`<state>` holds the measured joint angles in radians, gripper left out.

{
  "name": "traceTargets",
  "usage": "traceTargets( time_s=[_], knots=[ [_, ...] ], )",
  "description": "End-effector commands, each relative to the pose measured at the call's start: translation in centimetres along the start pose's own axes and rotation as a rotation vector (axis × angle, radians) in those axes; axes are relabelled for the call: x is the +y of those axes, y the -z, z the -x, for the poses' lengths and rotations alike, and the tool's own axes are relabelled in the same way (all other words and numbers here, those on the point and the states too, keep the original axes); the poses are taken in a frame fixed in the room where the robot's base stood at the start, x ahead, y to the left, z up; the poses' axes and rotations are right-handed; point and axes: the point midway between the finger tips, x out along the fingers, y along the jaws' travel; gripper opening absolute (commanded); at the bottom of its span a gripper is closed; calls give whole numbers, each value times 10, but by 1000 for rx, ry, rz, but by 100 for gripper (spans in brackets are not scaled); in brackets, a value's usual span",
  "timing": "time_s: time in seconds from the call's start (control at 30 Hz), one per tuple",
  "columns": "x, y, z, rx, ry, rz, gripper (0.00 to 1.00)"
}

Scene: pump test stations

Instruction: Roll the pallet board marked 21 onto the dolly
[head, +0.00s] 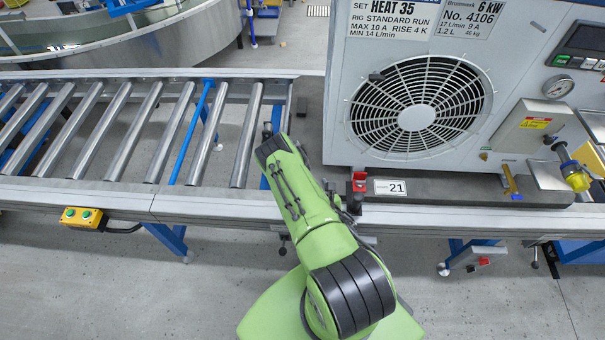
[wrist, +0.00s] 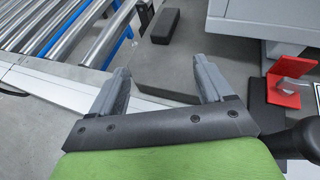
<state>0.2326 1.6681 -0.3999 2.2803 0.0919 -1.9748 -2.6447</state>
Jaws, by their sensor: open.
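The pallet board marked 21 (head: 475,192) is a dark grey slab under a large grey heat pump unit (head: 338,120) at the right of the head view. A white label reading 21 (head: 396,187) is on its front edge, beside a red bracket (head: 358,182). The red bracket also shows in the wrist view (wrist: 290,90). My gripper (head: 268,130) is left of the board, by the right end of a roller bed (head: 160,130). In the wrist view my gripper (wrist: 161,64) is open, with nothing between its fingers. I cannot tell for sure which part is the dolly.
A small dark block (wrist: 162,25) lies beyond my fingers. A yellow button box (head: 81,217) hangs on the front rail. A yellow-and-black connector (head: 574,172) is at the unit's right. The floor in front is mostly clear.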

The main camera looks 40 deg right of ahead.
Motion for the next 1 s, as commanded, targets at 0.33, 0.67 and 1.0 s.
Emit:
traceTargets(
  time_s=[0.33, 0.67, 1.0],
  knots=[
    [1, 7, -24, -4, 2, -4, 80],
    [1, 0, -100, -3, -1, -3, 80],
    [0, 2, -147, 0, 3, -5, 80]
  ],
)
